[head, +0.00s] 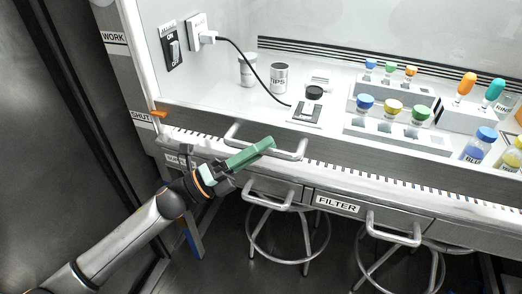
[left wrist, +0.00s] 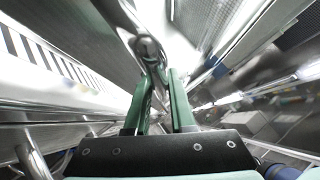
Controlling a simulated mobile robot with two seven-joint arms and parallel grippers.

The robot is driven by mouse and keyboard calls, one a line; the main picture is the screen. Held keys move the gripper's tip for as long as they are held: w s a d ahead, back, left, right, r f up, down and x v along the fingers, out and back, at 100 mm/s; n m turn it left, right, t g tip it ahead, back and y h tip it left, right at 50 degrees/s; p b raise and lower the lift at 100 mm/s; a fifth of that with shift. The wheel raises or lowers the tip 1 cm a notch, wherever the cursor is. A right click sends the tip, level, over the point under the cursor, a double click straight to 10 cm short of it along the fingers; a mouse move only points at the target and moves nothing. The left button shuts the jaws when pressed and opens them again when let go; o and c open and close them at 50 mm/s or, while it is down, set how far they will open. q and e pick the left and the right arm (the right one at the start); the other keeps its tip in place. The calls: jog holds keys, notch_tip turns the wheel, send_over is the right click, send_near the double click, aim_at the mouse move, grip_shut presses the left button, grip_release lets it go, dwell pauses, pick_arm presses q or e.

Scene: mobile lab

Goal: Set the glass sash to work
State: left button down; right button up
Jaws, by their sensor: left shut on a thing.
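The glass sash is hard to see because it is clear. Its grey bottom rail (head: 385,150) runs across the front of the cabinet. An orange pointer (head: 159,113) at its left end is level with the SHUT label (head: 140,116); the WORK label (head: 114,38) is higher on the frame. A metal bar handle (head: 297,154) sticks out from the rail. My left gripper (head: 268,145) is shut on this handle, its green fingers reaching over it. In the left wrist view the handle (left wrist: 150,50) passes between the fingers (left wrist: 163,95). My right gripper is not in view.
Behind the sash stand jars, capped bottles in racks, and a black-topped device (head: 308,106). A switch (head: 173,46) and plug (head: 198,36) are on the left wall. Below are a FILTER drawer (head: 375,212) with a handle, and stools (head: 290,240).

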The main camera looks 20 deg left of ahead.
aim_at(258, 69)
pick_arm(q)
jog(key=shift+r+p, duration=6.05)
jog(key=shift+r, duration=2.65)
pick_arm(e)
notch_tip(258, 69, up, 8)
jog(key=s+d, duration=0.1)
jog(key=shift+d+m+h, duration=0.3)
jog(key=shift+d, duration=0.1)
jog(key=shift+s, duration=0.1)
pick_arm(q)
jog(key=c, duration=0.8)
grip_release()
jog(key=shift+f, duration=0.1)
jog(key=shift+o, duration=0.2)
jog(key=b+v, duration=0.3)
jog(key=v, duration=0.9)
jog(key=shift+s+a, duration=0.2)
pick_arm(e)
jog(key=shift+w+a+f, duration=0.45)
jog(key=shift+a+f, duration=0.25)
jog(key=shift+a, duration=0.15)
